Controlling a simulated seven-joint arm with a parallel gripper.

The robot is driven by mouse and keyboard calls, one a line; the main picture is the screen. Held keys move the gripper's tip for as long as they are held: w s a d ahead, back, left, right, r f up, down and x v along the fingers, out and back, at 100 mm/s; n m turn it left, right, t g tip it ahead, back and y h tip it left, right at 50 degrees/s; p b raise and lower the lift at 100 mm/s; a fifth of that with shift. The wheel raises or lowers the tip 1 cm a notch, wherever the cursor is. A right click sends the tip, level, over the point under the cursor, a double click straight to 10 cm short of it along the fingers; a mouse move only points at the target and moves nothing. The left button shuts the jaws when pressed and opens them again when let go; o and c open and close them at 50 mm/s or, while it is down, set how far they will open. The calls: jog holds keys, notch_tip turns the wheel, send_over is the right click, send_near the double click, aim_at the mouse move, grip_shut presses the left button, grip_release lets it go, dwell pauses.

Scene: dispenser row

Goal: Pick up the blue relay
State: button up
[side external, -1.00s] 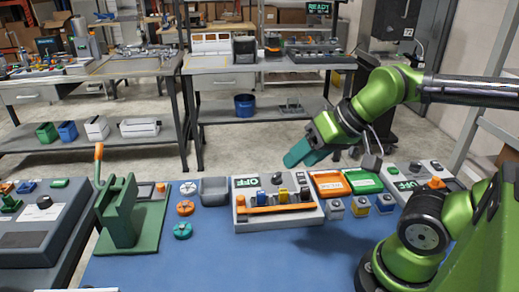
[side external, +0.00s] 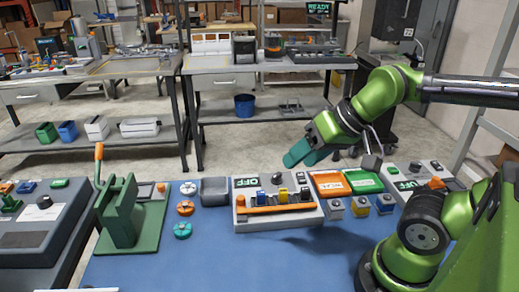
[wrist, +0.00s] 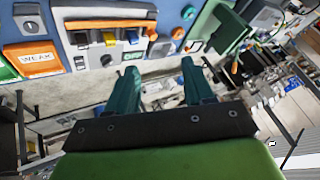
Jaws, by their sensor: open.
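A blue relay (side external: 262,196) stands in the grey panel box (side external: 240,220), leftmost beside a yellow relay (side external: 283,193) and a dark one (side external: 305,194). An orange bar (side external: 275,209) runs across their front. In the wrist view the blue relay (wrist: 133,37) is near the top, right of the yellow one (wrist: 109,38). My gripper (side external: 298,154) hangs above and behind the box, clear of the relays. In the wrist view its teal fingers (wrist: 157,70) are spread apart with nothing between them.
Orange (side external: 328,183) and green (side external: 364,181) trays lie right of the box, with several small blocks before them. A grey bin (side external: 214,191), coloured discs (side external: 185,209) and a green lever press (side external: 120,210) stand left. The blue mat (side external: 200,260) is clear in front.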

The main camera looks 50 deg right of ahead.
jog(key=m+g+h, duration=0.2)
jog(key=m+g, duration=0.5)
jog(key=m, duration=1.1)
send_over(261, 192)
notch_tip(261, 192, down, 2)
jog(key=m, duration=0.5)
jog(key=f, duration=1)
jog(key=shift+d+f, duration=0.1)
jog(key=shift+d, duration=0.1)
jog(key=shift+a+f, duration=0.2)
jog(key=shift+f, duration=2.75)
jog(key=shift+c, duration=0.3)
grip_shut()
